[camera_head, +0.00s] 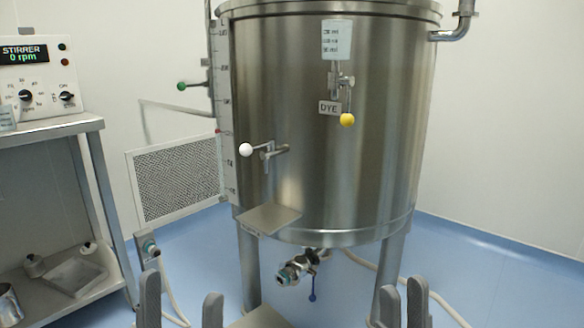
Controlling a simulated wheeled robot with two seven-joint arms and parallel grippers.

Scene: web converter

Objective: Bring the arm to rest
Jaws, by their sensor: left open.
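My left gripper (181,300) is at the bottom edge, left of the middle. Its two grey fingers point up and stand wide apart, with nothing between them. My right gripper (404,300) is at the bottom edge, right of the middle. Its two fingers point up close together, with a narrow gap, and I see nothing held. Only the finger ends show; the rest of both grippers and the arms are out of the frame. Both grippers appear in front of the large steel tank (330,190), low in the picture.
The tank carries a white-knobbed lever (246,150), a yellow-knobbed dye valve (347,120), a small shelf plate (268,219) and a bottom outlet valve (298,268). A steel rack (55,130) with the stirrer control box (38,75) stands left. Blue floor (470,270) is open at the right.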

